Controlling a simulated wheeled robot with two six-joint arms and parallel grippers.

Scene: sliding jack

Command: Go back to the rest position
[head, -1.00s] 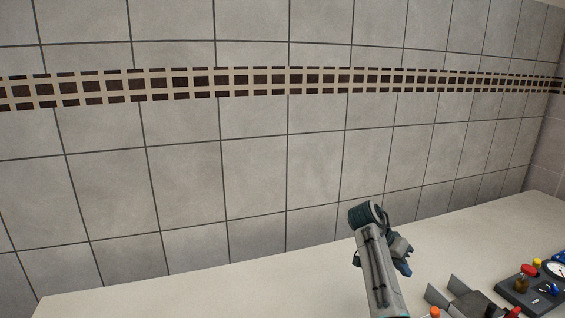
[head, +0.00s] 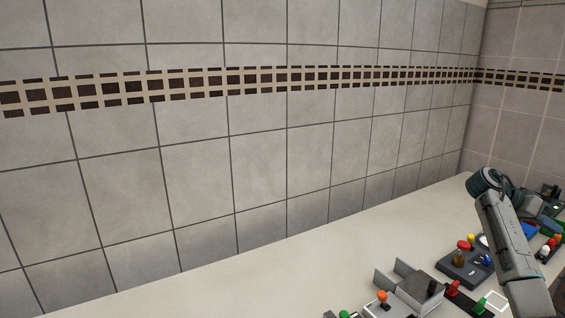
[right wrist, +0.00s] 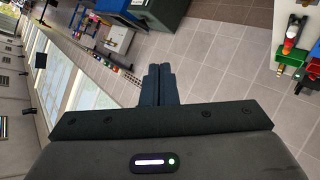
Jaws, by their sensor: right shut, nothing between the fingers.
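My right arm stands at the right of the head view, over the table (head: 290,285). Its fingertips cannot be made out clearly there. In the right wrist view my right gripper (right wrist: 156,84) is shut, its two dark fingers together with nothing between them. Behind it are the tiled floor and the room, so it points away from the table top. The grey metal sliding fixture (head: 415,291) with upright plates sits on the table at the lower right of the head view, apart from the gripper. My left gripper is in neither view.
An orange-topped button (head: 382,297) and a dark panel with red and yellow knobs (head: 467,262) stand near the fixture. More coloured parts lie at the right edge, partly behind my arm. A tiled wall (head: 260,170) bounds the table's back. The table's left part is clear.

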